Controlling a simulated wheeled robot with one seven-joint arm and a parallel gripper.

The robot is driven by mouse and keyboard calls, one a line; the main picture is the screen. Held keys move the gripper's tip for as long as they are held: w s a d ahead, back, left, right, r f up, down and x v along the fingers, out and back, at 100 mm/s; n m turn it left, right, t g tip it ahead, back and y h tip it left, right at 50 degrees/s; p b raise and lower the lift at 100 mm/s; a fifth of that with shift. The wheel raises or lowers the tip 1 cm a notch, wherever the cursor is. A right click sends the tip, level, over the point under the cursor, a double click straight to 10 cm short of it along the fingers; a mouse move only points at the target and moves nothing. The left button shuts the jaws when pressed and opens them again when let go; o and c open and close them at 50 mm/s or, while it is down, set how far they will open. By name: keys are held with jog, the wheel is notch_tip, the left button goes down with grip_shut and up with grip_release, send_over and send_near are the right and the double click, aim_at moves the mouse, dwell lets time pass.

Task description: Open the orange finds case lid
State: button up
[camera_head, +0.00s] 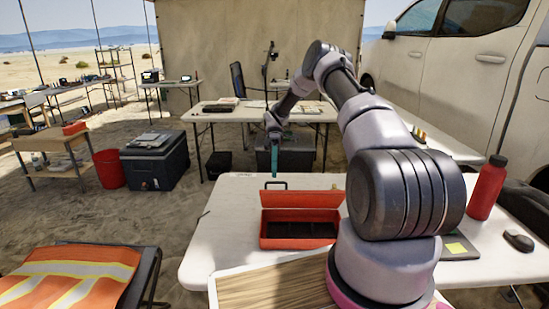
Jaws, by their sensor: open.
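The orange finds case (297,243) sits on the white table in front of me. The case's dark interior shows in front of the lid. My gripper (274,168) hangs pointing down behind and above the case, near the handle in the picture. It is small here, and its distance from the lid is hard to judge. It is open, and I see nothing held in it. My arm hides the table to the right of the case.
A red bottle (487,188) and a black mouse (519,242) are on the white table (222,235) at right. A wooden board (270,285) lies in front of the case. The table left of the case is mostly clear. An orange-vested chair (75,275) stands at left.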

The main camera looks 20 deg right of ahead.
jog(key=v, duration=0.7)
jog(key=shift+w, duration=0.25)
jog(key=shift+r, duration=0.1)
